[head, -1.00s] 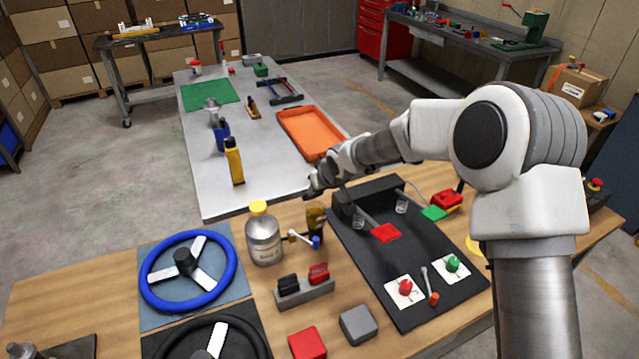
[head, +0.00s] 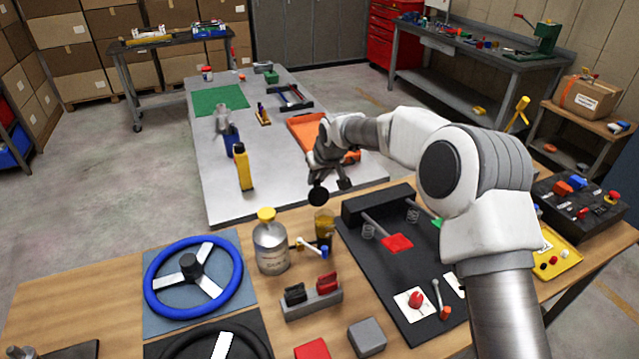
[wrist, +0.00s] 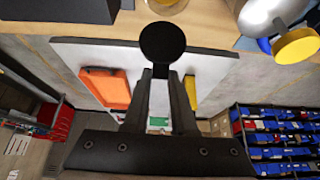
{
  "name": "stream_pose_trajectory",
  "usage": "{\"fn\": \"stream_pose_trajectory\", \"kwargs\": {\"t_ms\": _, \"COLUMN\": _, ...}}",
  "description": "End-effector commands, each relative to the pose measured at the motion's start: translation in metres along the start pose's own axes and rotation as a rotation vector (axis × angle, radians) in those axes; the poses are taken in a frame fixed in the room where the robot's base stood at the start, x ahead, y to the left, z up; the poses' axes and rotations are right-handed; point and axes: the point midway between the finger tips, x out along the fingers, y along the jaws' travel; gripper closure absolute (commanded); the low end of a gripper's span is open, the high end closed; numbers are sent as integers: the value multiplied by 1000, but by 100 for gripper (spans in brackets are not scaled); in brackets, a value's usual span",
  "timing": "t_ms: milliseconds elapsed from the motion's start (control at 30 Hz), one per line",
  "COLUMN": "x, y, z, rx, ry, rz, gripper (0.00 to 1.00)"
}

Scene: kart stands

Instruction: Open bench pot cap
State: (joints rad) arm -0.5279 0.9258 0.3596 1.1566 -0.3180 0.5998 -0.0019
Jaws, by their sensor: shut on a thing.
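My gripper (head: 326,178) is shut on a round black cap (head: 318,196), held in the air above the far edge of the wooden bench. In the wrist view the cap (wrist: 162,42) is a dark disc at the tips of the fingers (wrist: 166,75). A small amber pot (head: 325,226) stands on the bench below and a little right of the cap, apart from it. No cap shows on the pot. The pot's edge also shows at the top of the wrist view (wrist: 168,4), mostly cut off.
A silver bottle with a yellow cap (head: 271,247) stands left of the pot. A black pedal board (head: 400,262) lies to the right. A blue steering wheel (head: 193,278) lies at left. Behind is a grey table (head: 222,190) with an orange tray (head: 303,130) and a yellow bottle (head: 243,168).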

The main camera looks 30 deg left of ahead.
Motion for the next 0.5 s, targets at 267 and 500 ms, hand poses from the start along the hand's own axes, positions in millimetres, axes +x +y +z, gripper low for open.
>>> {"fn": "stream_pose_trajectory", "kwargs": {"t_ms": 267, "x": 2, "y": -1, "z": -10, "rx": -1, "ry": 16, "rz": -1, "gripper": 100}}
{"fn": "stream_pose_trajectory", "kwargs": {"t_ms": 500, "x": 2, "y": -1, "z": -11, "rx": 0, "ry": 17, "rz": -1, "gripper": 100}}
